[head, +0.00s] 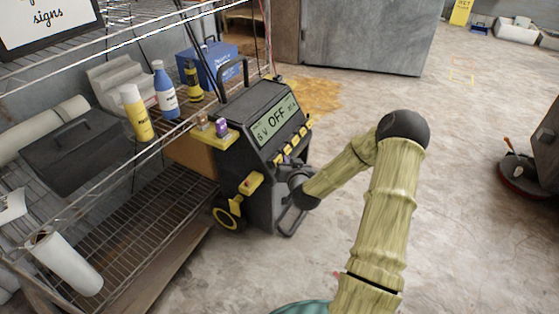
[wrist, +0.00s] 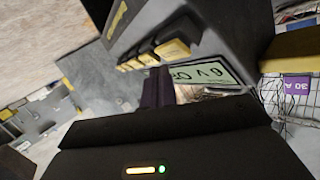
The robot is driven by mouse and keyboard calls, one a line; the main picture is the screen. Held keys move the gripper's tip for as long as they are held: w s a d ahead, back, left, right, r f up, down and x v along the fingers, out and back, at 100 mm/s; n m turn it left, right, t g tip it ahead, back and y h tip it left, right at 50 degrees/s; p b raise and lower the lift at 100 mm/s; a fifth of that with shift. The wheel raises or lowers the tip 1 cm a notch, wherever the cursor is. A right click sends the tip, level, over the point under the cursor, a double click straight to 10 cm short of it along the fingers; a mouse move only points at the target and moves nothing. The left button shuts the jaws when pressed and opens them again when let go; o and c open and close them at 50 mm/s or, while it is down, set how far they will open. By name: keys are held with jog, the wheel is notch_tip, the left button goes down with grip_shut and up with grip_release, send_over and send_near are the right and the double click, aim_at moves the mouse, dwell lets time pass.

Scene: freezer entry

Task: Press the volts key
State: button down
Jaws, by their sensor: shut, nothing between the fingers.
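The dark charger (head: 252,112) stands on the floor by the rack, its sloped screen (head: 272,122) reading "6 V" and "OFF". A row of several yellow keys (head: 294,140) runs along the panel below the screen. In the wrist view the keys (wrist: 173,49) sit beside the screen (wrist: 208,74); their labels are not legible, so I cannot tell which is the volts key. My gripper (wrist: 156,87) is shut and empty, its dark fingers close to the keys and the screen's edge. I cannot tell whether they touch.
A wire rack (head: 120,215) stands left of the charger, holding a yellow bottle (head: 137,115), a blue bottle (head: 165,92) and a blue box (head: 212,62). A yellow ledge (head: 215,137) juts from the charger's left side.

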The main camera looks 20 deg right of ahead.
dwell(0.4)
jog(key=shift+w+a+f, duration=0.2)
jog(key=shift+w+a, duration=0.05)
jog(key=shift+w+a+f, duration=0.2)
jog(key=shift+w+f, duration=0.1)
dwell(1.0)
jog(key=shift+r, duration=0.1)
jog(key=shift+s+d+r, duration=0.4)
jog(key=shift+s, duration=0.2)
dwell(0.4)
jog(key=s+d+r+p, duration=0.2)
jog(key=s, duration=0.1)
jog(key=shift+s+d+r+p, duration=0.15)
jog(key=shift+d+r+p, duration=0.15)
